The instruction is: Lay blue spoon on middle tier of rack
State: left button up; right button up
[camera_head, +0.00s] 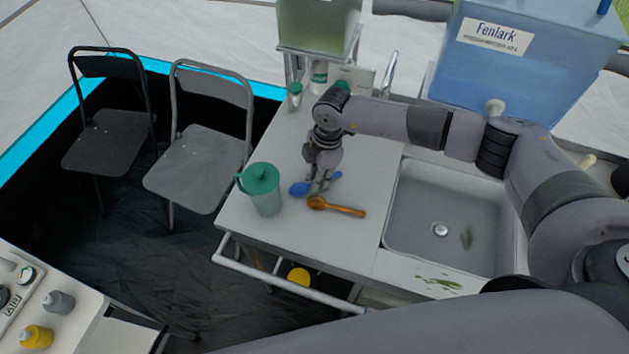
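The blue spoon (299,189) lies on the light countertop, its bowl to the left and its handle running right under my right gripper. My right gripper (320,187) points down at the spoon, its fingertips at the handle. I cannot tell whether the fingers are closed on it or only around it. My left gripper is not in view. A framed stand (290,69) at the back of the counter bears a translucent greenish bin; I cannot tell whether it is the rack, and no middle tier is clear to see.
An orange-brown spoon (338,207) lies just in front of the blue one. A green-lidded pitcher (262,190) stands to the left. A sink (450,218) is on the right, below a blue water tank (500,65). Small bottles (295,95) stand at the back.

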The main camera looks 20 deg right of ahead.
dwell(0.3)
grip_shut()
